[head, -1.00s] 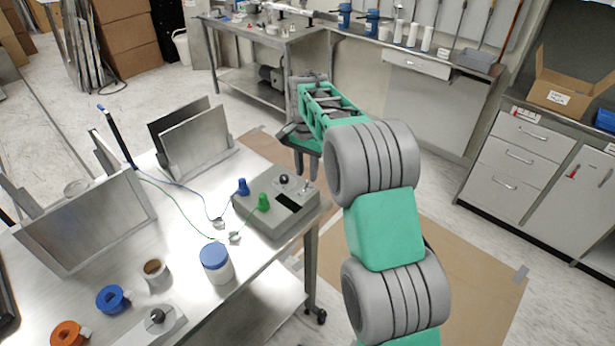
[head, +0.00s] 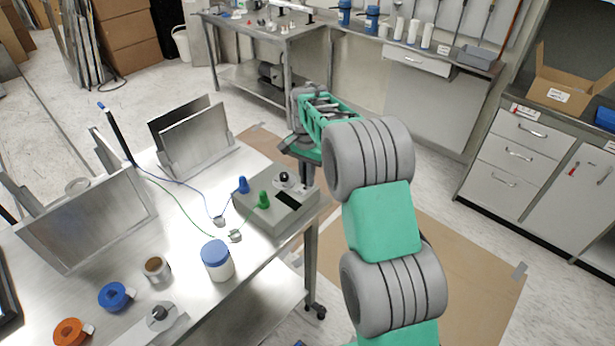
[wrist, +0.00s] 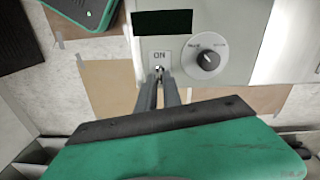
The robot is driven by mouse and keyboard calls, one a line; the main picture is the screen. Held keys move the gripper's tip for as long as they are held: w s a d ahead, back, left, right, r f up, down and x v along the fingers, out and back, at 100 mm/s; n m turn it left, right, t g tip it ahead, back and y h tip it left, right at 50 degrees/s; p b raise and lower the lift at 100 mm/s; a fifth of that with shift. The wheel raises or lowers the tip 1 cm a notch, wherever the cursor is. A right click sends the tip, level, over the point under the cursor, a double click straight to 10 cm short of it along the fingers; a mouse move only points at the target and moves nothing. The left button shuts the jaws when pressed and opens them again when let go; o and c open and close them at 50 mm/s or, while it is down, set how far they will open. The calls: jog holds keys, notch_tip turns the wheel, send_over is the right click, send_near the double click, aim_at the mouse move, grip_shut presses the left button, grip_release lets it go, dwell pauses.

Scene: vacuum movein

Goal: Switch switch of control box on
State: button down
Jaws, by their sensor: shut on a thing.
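The control box (head: 262,215) is a grey box on the near metal table, with a blue and a green plug on its left part, a dark display and a black knob. In the wrist view its top panel (wrist: 222,70) shows the dark display, the knob (wrist: 208,60) and an "ON" label. The small metal switch (wrist: 158,69) is just below that label, between my fingertips. My gripper (head: 306,181) reaches down to the right end of the box. In the wrist view my gripper (wrist: 160,78) is shut on the switch. The fingers hide the switch's lower part.
A blue-lidded jar (head: 217,260), a blue spool (head: 115,296) and an orange spool (head: 70,332) stand on the table. Metal plates (head: 195,140) stand upright at the back. Thin wires run to the box. The table's edge is close to the box's right side.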

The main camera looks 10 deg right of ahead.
aim_at(299, 193)
jog(key=shift+a+b, duration=0.15)
jog(key=shift+b, duration=0.3)
jog(key=shift+s+a+f+t+h+b, duration=0.1)
jog(key=shift+s+a+t+h+b, duration=0.1)
jog(key=shift+t+h+b, duration=0.4)
jog(key=h+b, duration=0.1)
jog(key=a+t+h+b, duration=0.1)
jog(key=shift+s+t+h, duration=0.3)
jog(key=t+h+b, duration=0.1)
jog(key=a+t+h+b, duration=0.1)
jog(key=h+b, duration=0.1)
jog(key=shift+s+f, duration=0.2)
jog(key=shift+s, duration=0.15)
jog(key=shift+s+a+t+h+b, duration=0.1)
jog(key=shift+a+t+h+b, duration=0.05)
jog(key=shift+t+h+b, duration=0.45)
jog(key=shift+r, duration=0.1)
jog(key=c, duration=1.5)
grip_release()
